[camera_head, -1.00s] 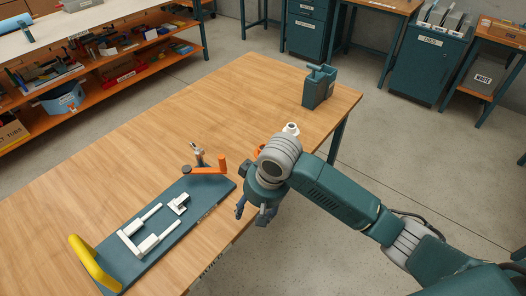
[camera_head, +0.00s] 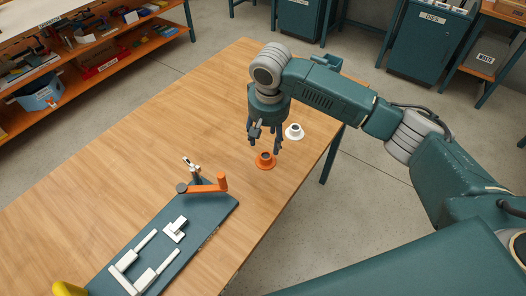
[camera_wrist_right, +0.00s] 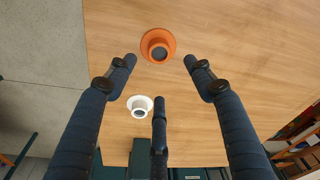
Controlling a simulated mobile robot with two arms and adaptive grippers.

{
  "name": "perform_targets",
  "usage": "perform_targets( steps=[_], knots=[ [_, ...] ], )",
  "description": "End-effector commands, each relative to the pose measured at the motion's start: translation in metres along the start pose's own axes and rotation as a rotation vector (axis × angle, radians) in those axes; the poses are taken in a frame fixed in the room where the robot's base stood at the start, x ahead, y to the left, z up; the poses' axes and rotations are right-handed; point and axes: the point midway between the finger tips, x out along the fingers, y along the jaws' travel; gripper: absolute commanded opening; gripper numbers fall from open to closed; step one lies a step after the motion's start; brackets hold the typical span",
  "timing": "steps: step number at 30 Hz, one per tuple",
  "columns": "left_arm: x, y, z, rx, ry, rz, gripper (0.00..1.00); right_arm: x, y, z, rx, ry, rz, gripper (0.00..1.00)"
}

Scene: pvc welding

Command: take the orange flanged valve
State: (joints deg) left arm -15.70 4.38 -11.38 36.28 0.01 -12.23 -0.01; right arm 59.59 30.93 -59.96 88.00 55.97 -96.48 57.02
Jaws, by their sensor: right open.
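The orange flanged valve (camera_head: 265,160) stands on the wooden table, its round flange down and its dark bore facing up. My right gripper (camera_head: 263,135) points down above the table, just behind the valve in the head view. Its fingers are spread and hold nothing. In the right wrist view the orange valve (camera_wrist_right: 157,46) lies beyond the fingertips, between the two outer fingers of the gripper (camera_wrist_right: 159,75). My left gripper is not in view.
A white flanged part (camera_head: 294,132) stands close by, to the right of the orange one. A teal board (camera_head: 190,240) with white pipe pieces (camera_head: 143,262) and an orange-handled tool (camera_head: 208,187) is at the front left. The table (camera_head: 130,165) is clear at the left.

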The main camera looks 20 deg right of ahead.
Motion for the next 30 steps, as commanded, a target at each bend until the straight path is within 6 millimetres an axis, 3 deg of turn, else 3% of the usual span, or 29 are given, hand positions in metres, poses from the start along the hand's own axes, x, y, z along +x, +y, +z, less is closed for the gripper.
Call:
perform_targets(
  steps=[6, 9, 11, 20, 28, 30],
  knots=[
    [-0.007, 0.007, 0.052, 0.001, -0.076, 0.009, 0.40, 0.029, 0.000, 0.001, 0.000, -0.001, 0.000, 0.53],
    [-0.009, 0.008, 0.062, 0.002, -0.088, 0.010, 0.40, 0.034, -0.001, 0.001, -0.001, 0.000, -0.001, 0.53],
    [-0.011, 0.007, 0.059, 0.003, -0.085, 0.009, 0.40, 0.040, -0.001, 0.002, -0.001, -0.001, 0.001, 0.53],
    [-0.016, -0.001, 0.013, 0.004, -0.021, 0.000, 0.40, 0.080, -0.004, 0.005, -0.002, 0.000, 0.000, 0.53],
    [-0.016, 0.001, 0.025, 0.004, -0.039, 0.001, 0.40, 0.085, -0.004, 0.005, -0.003, 0.001, -0.001, 0.53],
    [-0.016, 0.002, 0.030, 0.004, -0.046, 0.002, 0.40, 0.085, -0.004, 0.005, -0.003, 0.001, -0.001, 0.41]
  ],
)
